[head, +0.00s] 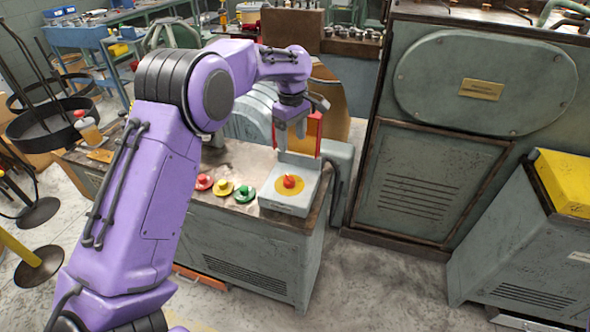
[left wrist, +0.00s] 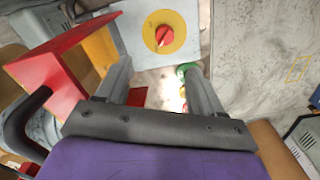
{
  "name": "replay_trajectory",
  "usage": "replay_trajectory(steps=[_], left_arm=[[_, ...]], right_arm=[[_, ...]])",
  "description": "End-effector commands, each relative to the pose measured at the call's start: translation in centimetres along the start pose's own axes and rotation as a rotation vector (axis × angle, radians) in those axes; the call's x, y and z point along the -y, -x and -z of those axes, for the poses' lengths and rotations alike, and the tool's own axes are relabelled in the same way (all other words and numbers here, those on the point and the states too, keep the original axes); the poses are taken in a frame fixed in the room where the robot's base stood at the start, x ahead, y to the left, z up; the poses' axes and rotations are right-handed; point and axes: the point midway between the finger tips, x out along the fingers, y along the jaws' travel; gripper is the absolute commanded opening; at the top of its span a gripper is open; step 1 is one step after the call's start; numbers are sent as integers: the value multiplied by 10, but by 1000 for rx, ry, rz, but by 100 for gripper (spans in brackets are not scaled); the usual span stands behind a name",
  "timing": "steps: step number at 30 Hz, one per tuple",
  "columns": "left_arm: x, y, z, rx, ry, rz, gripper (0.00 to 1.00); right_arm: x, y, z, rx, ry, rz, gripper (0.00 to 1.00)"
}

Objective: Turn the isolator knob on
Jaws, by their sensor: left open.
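The isolator knob (head: 289,181) is red and sits on a yellow disc on top of a grey box (head: 290,209) at the right end of the bench. In the left wrist view the knob (left wrist: 164,37) shows near the top, with its pointer slanted. My left gripper (head: 291,140) is above and behind the knob, apart from it, with fingers pointing down. In the left wrist view its two fingers (left wrist: 160,85) stand wide apart with nothing between them. My right gripper is not in view.
A red upright panel (head: 317,130) stands just behind the box, close to my left gripper. Red (head: 203,182), yellow (head: 223,188) and green (head: 244,194) buttons sit left of the box on the bench. A large grey cabinet (head: 430,190) stands to the right, with open floor before it.

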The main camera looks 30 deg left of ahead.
Motion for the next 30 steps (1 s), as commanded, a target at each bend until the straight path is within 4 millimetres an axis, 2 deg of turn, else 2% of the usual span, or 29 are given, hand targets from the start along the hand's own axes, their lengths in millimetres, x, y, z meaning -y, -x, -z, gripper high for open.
replay_trajectory(steps=[7, 12, 18, 24, 30], left_arm=[[10, -51, 9, 2, 18, 6, 67], [10, -95, 9, 3, 19, 7, 67], [9, -134, 8, 1, 16, 3, 67], [8, -151, 8, 1, 14, 1, 67], [7, -152, 8, 0, 13, 0, 67]], right_arm=[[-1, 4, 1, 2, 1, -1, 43], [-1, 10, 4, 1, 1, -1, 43], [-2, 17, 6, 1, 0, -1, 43], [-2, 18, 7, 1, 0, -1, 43], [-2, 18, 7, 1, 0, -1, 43]])
